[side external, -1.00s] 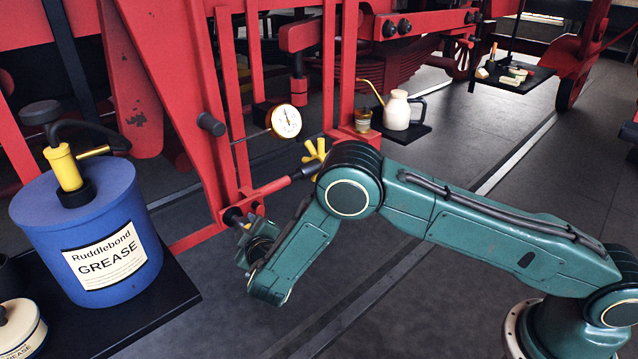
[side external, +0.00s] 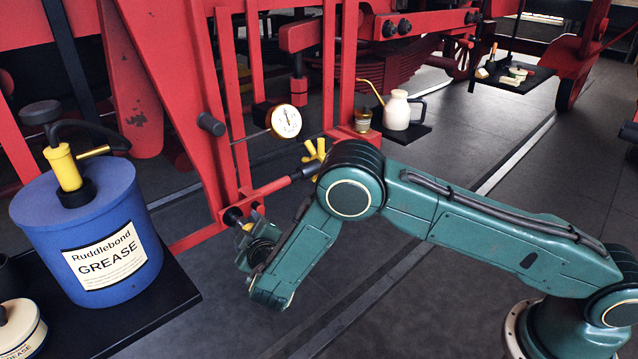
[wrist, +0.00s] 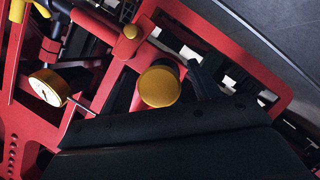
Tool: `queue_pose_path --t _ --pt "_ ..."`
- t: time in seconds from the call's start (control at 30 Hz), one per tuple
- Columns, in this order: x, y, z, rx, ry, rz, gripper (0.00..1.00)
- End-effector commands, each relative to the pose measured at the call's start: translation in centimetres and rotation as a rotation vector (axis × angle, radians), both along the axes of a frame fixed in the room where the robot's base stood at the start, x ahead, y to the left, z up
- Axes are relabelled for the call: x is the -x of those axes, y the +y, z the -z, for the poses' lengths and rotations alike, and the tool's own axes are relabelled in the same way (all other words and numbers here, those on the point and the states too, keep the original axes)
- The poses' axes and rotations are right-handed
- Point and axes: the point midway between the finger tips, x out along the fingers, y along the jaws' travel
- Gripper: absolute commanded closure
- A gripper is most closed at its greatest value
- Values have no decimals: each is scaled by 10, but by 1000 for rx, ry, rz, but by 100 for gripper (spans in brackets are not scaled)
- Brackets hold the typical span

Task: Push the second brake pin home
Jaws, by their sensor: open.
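A round yellow pin head (wrist: 160,86) faces the camera in the middle of the wrist view, close to my gripper. In the side view a small yellow end (side external: 256,206) shows by the black joint (side external: 233,216) of the red brake rod. My gripper (side external: 247,240) is just below that joint, open, with a bit of yellow at its upper edge. Whether the jaws touch the pin, and how deep the pin sits, cannot be told. The fingers are mostly hidden.
A dial gauge (side external: 286,122) hangs above the rod, near a yellow handle (side external: 314,158). A blue grease can (side external: 88,240) stands on a black shelf at left. A cream oil can (side external: 397,110) stands on a tray behind. Red frame bars (side external: 213,115) rise close by my gripper.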

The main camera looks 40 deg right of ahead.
Motion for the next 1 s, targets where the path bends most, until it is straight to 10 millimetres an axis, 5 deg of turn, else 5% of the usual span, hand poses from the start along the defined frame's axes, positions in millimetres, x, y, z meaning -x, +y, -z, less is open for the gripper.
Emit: queue_pose_path --t 0.7,1.0 --pt "97 29 -29 0 0 -3 39" --pt "116 34 -34 -1 0 -1 39"
